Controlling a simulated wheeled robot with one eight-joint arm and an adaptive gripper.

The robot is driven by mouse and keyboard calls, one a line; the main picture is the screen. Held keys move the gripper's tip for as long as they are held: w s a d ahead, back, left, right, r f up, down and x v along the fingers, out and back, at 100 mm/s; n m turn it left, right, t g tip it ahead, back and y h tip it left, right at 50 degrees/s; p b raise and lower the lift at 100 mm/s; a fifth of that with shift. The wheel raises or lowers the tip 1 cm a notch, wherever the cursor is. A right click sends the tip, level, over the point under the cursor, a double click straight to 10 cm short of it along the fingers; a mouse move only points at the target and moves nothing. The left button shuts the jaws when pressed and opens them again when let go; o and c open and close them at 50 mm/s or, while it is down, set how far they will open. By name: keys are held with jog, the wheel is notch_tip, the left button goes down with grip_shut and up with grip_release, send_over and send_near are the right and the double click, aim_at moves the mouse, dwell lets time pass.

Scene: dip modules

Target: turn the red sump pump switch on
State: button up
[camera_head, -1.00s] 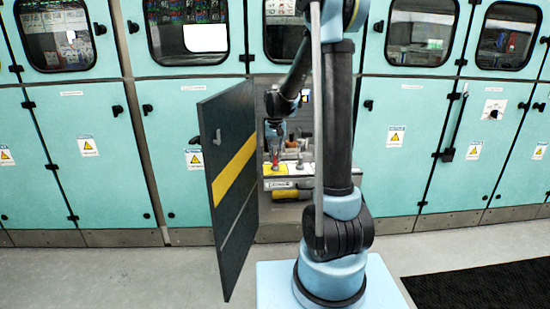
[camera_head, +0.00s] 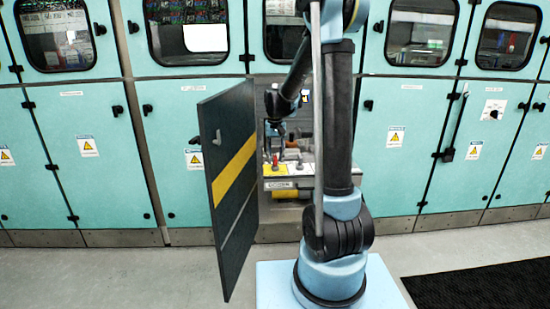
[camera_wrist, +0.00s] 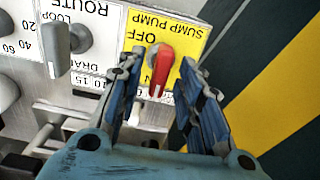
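The red sump pump switch (camera_wrist: 161,70) is a red lever on a round grey base, set on a yellow plate (camera_wrist: 190,40) with upside-down "SUMP PUMP" and "OFF" lettering. Its white-marked end points toward the bottom of the wrist view, near a partly hidden second label. My gripper (camera_wrist: 158,75) is open, with one finger on each side of the lever. Small gaps show between the fingers and the lever. In the head view, the red switch (camera_head: 275,161) is small, with my gripper (camera_head: 276,131) close above it.
A grey selector knob (camera_wrist: 58,45) under the "ROUTE" label sits left of my gripper in the wrist view. Metal brackets (camera_wrist: 50,125) lie below it. The open dark door with a yellow stripe (camera_head: 233,170) stands close left of my arm. Teal cabinets (camera_head: 410,150) line the back.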

aim_at(275, 157)
jog(key=shift+r, duration=0.1)
notch_tip(275, 157, up, 12)
dwell(0.7)
jog(key=s+d+f+t, duration=0.1)
jog(key=s+d, duration=0.3)
jog(key=s, duration=0.6)
jog(key=s+d+f, duration=0.1)
jog(key=s+d, duration=0.2)
jog(key=s, duration=0.6)
jog(key=s+d+f, duration=0.2)
jog(key=s+f, duration=0.3)
jog(key=s, duration=0.3)
jog(key=s+d+f+t, duration=0.1)
jog(key=s+f, duration=0.5)
jog(key=s, duration=0.2)
jog(key=shift+s+d, duration=0.15)
jog(key=shift+d, duration=0.25)
